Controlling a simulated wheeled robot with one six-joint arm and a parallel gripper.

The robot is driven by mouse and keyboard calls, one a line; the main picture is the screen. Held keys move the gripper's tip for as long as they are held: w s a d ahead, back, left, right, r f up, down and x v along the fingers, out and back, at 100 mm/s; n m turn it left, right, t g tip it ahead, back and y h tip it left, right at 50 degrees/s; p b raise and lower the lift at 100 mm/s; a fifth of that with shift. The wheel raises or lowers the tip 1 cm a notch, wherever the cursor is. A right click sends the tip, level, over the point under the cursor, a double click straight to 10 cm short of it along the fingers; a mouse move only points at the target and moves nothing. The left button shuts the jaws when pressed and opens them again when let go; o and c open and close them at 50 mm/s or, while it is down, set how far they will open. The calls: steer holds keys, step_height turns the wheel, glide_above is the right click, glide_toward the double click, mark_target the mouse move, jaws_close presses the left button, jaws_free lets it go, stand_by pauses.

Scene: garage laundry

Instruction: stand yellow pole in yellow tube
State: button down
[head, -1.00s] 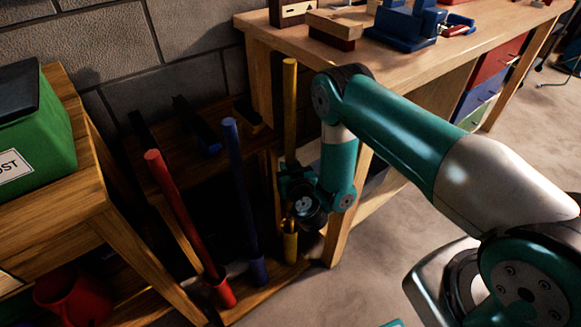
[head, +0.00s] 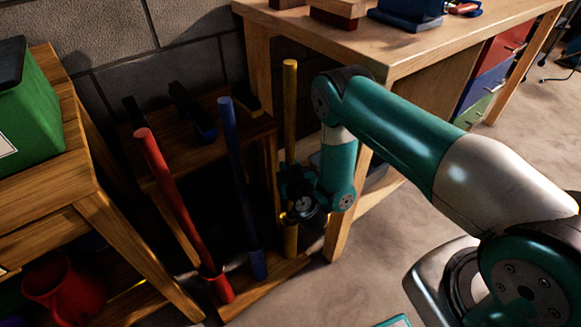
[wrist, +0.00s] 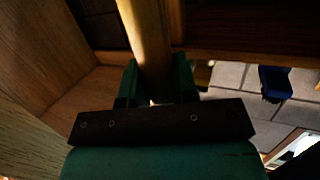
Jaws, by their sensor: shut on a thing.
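The yellow pole (head: 290,110) stands about upright by the bench leg, its top clear above my gripper. My gripper (head: 290,192) is shut on the pole's lower part. The yellow tube (head: 290,240) stands on the wooden rack base directly below my gripper, in line with the pole. The gripper hides where pole and tube meet, so I cannot tell how deep the pole sits. In the wrist view the yellow pole (wrist: 150,40) runs between the two green fingers (wrist: 155,82).
A red pole (head: 170,190) leans in its red tube (head: 221,288), and a blue pole (head: 238,160) stands in its blue tube (head: 258,264), both left of my gripper. The workbench (head: 420,50) is close on the right. A wooden table (head: 45,180) stands at left.

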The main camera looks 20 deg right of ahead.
steer(key=shift+f+b, duration=0.75)
steer(key=shift+f, duration=0.25)
steer(key=c, duration=0.8)
jaws_free()
steer(key=shift+s, duration=0.1)
steer(key=s+a+r+p, duration=0.1)
steer(key=s+r+p, duration=0.2)
steer(key=s+p, duration=1.4)
steer(key=p, duration=1)
steer(key=shift+a+p, duration=0.15)
steer(key=shift+p, duration=0.15)
